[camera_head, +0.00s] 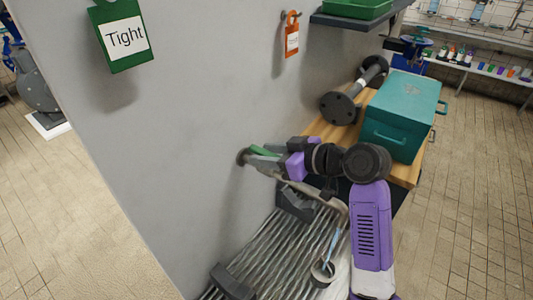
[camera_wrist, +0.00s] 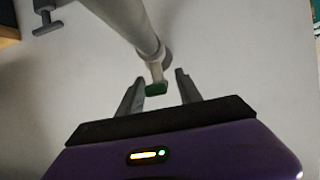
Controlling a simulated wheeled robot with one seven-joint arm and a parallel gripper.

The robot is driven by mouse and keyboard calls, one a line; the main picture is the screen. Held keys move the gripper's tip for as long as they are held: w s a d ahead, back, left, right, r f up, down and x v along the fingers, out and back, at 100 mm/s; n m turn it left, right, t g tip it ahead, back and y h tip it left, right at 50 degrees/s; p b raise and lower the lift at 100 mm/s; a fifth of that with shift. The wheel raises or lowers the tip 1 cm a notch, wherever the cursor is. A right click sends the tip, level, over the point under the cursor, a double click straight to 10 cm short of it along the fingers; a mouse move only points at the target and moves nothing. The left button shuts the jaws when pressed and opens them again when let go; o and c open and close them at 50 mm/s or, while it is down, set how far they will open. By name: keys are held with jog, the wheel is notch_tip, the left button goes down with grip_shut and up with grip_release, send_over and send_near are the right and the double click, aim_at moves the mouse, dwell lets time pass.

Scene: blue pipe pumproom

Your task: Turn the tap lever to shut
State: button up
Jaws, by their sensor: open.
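The tap has a grey pipe body (camera_head: 322,196) that comes out of the grey wall and runs right. Its green lever (camera_head: 262,151) shows near the wall. In the wrist view the pipe (camera_wrist: 128,22) comes down from the top, and the green lever end (camera_wrist: 156,89) hangs on a short pale stem. My gripper (camera_head: 264,161) is up at the tap, close to the wall.
A ribbed metal rack (camera_head: 285,255) lies below my arm. A teal toolbox (camera_head: 402,120) and a dumbbell (camera_head: 352,90) sit on a wooden bench at the right.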

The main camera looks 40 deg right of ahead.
jog(key=shift+c, duration=0.4)
grip_shut()
